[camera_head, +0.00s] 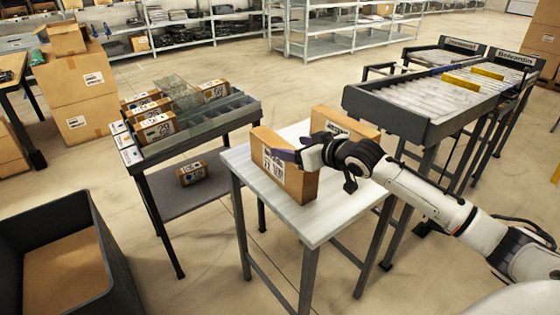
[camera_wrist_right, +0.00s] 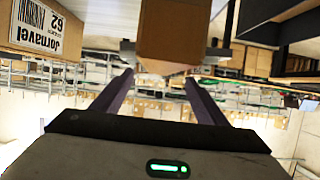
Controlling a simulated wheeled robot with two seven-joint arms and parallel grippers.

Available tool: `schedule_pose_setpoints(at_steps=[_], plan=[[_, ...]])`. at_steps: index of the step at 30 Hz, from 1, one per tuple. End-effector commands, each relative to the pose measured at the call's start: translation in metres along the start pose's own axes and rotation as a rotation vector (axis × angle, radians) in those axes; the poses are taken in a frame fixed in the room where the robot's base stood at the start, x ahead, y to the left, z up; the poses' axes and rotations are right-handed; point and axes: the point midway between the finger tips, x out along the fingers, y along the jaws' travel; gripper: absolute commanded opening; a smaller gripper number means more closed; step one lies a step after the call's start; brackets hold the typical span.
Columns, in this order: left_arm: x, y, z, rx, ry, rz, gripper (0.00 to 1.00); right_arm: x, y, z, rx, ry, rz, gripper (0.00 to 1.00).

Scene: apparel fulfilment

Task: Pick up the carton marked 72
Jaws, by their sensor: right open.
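Two brown cartons stand on the white-topped table (camera_head: 235,160) in the head view. The front carton (camera_head: 298,183) has a white label on its left-facing side, too small to read surely. The rear carton (camera_head: 365,131) is partly hidden by my right arm. My right gripper (camera_head: 287,155) is over the front carton, with its fingers near the top. In the right wrist view, the open fingers (camera_wrist_right: 160,76) point toward a plain carton face (camera_wrist_right: 180,32), with no visible grip. Another carton (camera_wrist_right: 30,15) there reads "Jornavel" and 62. My left gripper is out of view.
A dark rack (camera_head: 160,155) with several small boxes stands left of the table. A roller conveyor (camera_head: 430,95) stands close at the right. A dark open bin (camera_head: 120,285) is at the lower left. Floor is clear between rack and table.

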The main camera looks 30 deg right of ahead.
Motion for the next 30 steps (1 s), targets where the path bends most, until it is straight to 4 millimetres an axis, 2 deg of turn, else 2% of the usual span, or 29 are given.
schedule_pose_setpoints(at_steps=[8,15,18,26,27,30], plan=[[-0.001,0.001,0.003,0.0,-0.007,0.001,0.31,0.021,0.0,0.001,0.0,0.0,0.0,0.67],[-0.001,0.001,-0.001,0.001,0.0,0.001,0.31,0.053,0.0,0.004,0.001,0.001,0.0,0.67],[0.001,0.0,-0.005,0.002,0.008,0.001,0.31,0.061,-0.001,0.004,0.001,0.001,-0.001,0.67],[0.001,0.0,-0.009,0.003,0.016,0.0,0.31,0.064,0.0,0.005,-0.002,0.0,-0.001,0.67],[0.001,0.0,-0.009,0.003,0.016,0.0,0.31,0.064,0.0,0.005,-0.002,0.0,-0.001,0.66],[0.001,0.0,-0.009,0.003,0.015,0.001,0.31,0.064,0.0,0.005,-0.002,0.0,-0.001,0.49]])
